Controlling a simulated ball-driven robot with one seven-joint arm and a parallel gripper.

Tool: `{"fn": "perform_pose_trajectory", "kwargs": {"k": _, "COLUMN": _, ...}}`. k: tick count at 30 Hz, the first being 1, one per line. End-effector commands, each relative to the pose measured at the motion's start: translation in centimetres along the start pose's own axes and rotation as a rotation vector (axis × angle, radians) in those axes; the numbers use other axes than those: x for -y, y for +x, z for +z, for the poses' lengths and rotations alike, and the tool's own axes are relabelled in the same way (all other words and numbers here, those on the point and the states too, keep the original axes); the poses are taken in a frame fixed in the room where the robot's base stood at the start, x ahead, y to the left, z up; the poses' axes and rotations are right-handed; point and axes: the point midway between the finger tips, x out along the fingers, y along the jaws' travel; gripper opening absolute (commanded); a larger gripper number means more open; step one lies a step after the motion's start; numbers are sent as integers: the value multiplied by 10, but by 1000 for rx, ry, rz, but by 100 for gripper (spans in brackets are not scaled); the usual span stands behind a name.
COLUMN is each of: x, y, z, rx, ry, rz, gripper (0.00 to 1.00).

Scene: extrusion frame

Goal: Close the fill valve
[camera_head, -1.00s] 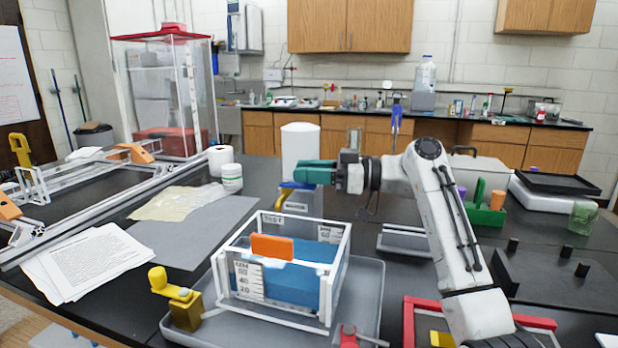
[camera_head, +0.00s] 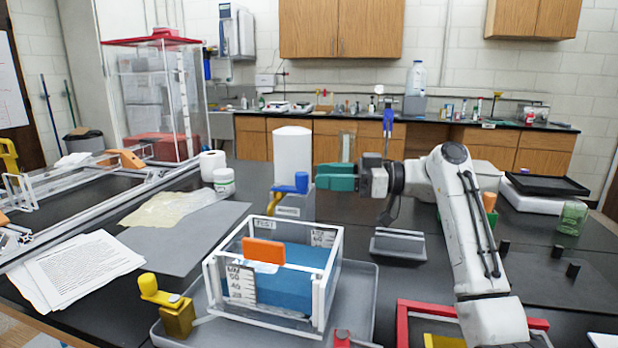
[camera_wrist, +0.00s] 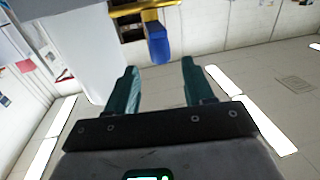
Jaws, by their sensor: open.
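The white cylindrical tank (camera_head: 293,150) stands behind the clear test box. A blue lever (camera_head: 287,190) sits low at its front, above a labelled base; I take it for the fill valve. In the wrist view the blue handle (camera_wrist: 158,46) hangs from a yellow bar (camera_wrist: 146,8), just beyond my fingertips and roughly centred between them. My gripper (camera_head: 328,178) has green fingers, to the right of the lever in the head view. In the wrist view my gripper (camera_wrist: 158,72) is open and empty. Its fingers are apart from the handle.
The clear box (camera_head: 328,290) with blue contents and an orange float (camera_head: 264,252) stands in a grey tray (camera_head: 357,300) below. A yellow valve (camera_head: 172,305) is at the tray's left. Papers (camera_head: 85,270) lie left. A red frame (camera_head: 402,335) is front right.

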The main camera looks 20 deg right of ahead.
Motion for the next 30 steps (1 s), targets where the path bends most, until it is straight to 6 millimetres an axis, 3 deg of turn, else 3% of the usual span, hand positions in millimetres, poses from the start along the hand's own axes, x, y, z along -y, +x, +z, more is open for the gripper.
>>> {"fn": "perform_pose_trajectory", "kwargs": {"k": 4, "x": 0, "y": -27, "z": 1, "rx": 1, "ry": 1, "rz": 2, "gripper": 52}}
{"fn": "perform_pose_trajectory", "kwargs": {"k": 10, "x": 0, "y": -47, "z": 1, "rx": 1, "ry": 2, "rz": 0, "gripper": 52}}
{"fn": "perform_pose_trajectory", "kwargs": {"k": 30, "x": 0, "y": -50, "z": -6, "rx": 1, "ry": 1, "rz": 0, "gripper": 52}}
